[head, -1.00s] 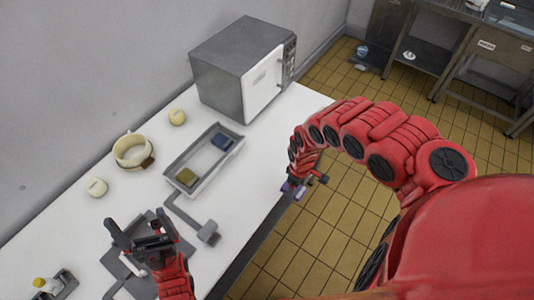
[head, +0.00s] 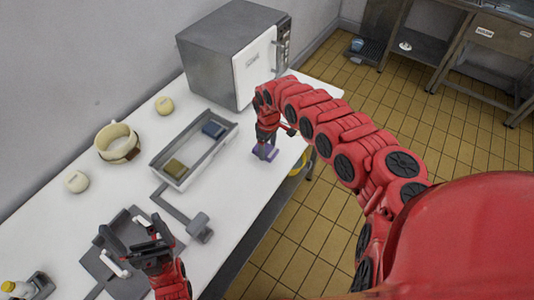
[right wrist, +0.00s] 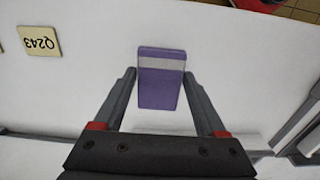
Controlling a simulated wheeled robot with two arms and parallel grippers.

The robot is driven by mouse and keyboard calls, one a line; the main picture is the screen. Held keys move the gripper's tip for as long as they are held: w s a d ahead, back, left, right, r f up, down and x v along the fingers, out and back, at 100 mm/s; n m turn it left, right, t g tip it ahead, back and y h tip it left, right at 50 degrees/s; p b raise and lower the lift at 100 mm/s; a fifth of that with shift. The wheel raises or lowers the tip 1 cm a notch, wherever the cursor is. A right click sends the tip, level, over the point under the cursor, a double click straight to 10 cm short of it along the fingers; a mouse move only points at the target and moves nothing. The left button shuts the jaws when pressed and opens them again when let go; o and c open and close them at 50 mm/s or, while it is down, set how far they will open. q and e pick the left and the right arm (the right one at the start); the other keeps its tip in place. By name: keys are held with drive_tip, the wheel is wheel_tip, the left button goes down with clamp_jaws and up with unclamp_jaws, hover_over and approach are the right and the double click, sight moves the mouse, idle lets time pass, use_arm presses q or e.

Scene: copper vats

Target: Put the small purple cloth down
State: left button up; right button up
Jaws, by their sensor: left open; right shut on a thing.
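The small purple cloth (head: 265,153) is a folded purple block with a pale band across it; it also shows in the right wrist view (right wrist: 160,92). My right gripper (head: 266,148) points down over the white table (head: 235,200), between the grey tray and the table's right edge. Its fingers are on both sides of the cloth and it is shut on it. I cannot tell whether the cloth touches the tabletop. My left gripper (head: 132,236) is open and empty above a dark grey stand (head: 117,276) at the near left.
A microwave (head: 235,55) stands behind. A cream pot (head: 117,143) and round cream items are at left. A tag marked Q243 (right wrist: 40,40) lies near the cloth. White surface around the cloth is clear.

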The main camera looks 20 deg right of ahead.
sight(267, 149)
drive_tip(key=shift+w+f, duration=0.1)
drive_tip(key=shift+w, duration=0.1)
drive_tip(key=shift+w+f, duration=0.1)
drive_tip(key=shift+w, duration=0.05)
wheel_tip(267, 149, down, 3)
drive_tip(key=shift+a+f+p, duration=0.1)
drive_tip(key=shift+p, duration=0.2)
drive_tip(key=shift+f, duration=0.1)
drive_tip(key=shift+f, duration=0.15)
drive_tip(key=o, duration=1.3)
